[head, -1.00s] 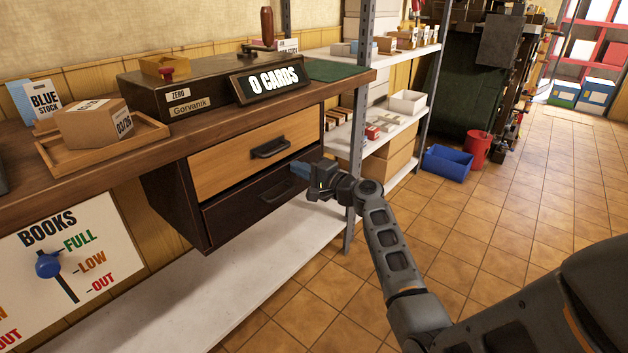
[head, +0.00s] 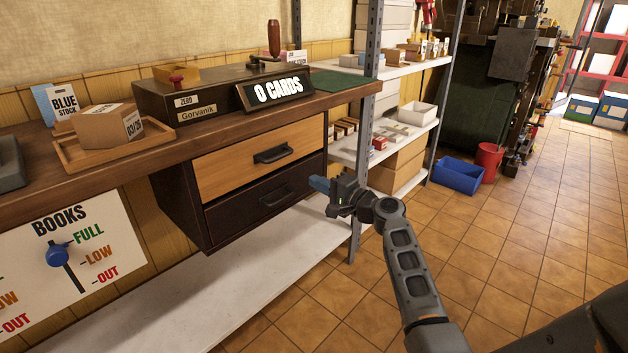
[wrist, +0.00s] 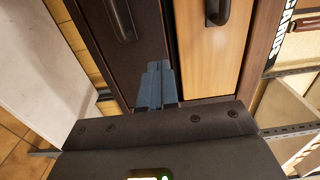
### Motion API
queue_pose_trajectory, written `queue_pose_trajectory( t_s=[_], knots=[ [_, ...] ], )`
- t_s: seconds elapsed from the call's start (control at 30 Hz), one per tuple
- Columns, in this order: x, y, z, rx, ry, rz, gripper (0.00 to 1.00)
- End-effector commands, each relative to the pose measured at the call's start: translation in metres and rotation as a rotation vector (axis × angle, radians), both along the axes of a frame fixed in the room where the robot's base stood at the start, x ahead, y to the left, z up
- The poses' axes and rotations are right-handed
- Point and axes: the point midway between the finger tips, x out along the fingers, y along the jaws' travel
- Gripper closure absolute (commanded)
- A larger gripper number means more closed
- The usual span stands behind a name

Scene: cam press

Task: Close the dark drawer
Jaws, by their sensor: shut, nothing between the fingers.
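The dark drawer (head: 240,216) is the lower one in the cabinet under the counter, with a black bar handle (head: 277,197). Its front looks about level with the wooden drawer front above it. In the wrist view the dark drawer (wrist: 138,55) fills the upper middle, with its handle (wrist: 121,18) at the top. My gripper (head: 318,184) is shut and empty, its blue fingers in front of the drawer's right end.
The wooden drawer (head: 245,163) with its own handle sits directly above. The counter (head: 150,143) overhangs both. A pale low shelf (head: 225,280) runs beneath. A metal shelf post (head: 361,215) stands just right of the cabinet. The tiled floor (head: 480,280) in front is clear.

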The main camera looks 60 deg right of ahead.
Motion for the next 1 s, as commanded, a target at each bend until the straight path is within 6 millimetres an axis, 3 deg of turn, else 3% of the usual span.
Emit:
queue_pose_trajectory(
  t_s=[0.5,0.87,1.0],
  knots=[
    [-0.069,0.016,0.0,0.0,0.0,-0.002,1.0],
    [-0.074,0.018,0.0,-0.001,0.001,0.0,1.0],
    [-0.074,0.039,-0.019,-0.016,0.052,-0.001,1.0]
  ],
)
